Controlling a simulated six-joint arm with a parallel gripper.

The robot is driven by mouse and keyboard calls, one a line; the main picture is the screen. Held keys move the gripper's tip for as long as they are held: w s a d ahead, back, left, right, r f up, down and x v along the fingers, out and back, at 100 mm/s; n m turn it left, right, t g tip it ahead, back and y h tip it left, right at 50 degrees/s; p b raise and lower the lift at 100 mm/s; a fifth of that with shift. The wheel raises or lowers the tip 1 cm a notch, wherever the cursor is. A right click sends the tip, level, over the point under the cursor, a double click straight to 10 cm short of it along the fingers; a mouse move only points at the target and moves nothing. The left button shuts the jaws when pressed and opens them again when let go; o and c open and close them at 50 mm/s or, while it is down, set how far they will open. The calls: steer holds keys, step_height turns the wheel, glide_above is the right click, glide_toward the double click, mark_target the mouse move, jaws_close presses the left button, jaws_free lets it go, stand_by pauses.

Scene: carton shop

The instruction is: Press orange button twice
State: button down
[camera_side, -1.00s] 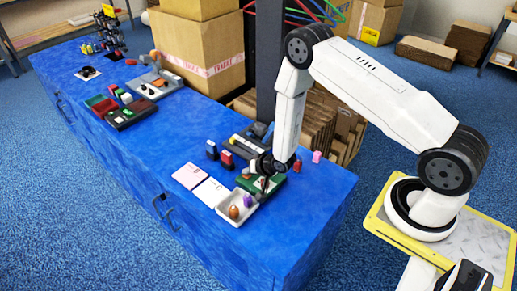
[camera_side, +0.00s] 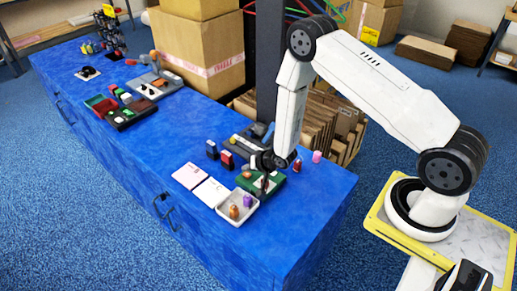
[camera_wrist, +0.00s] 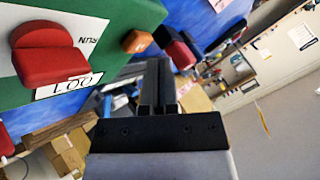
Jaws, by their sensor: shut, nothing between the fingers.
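The green panel (camera_side: 274,186) lies on the blue bench below my gripper (camera_side: 264,186). A small orange block-like piece (camera_wrist: 137,41), possibly the orange button, shows at the panel's edge just beyond my fingers. My gripper (camera_wrist: 158,66) is shut and empty, its fingers pointing towards that edge. Whether the fingertips touch anything cannot be told. In the side view the panel's buttons are partly hidden and too small to make out.
White (camera_side: 210,191) and pink cards lie to the left.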

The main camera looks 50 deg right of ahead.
mark_target(249, 175)
steer(key=shift+r, duration=2.5)
stand_by(1.2)
step_height(249, 175, up, 4)
steer(key=shift+f, duration=0.1)
stand_by(0.3)
steer(key=shift+f, duration=0.1)
steer(key=shift+f, duration=4.3)
steer(key=shift+f, duration=0.15)
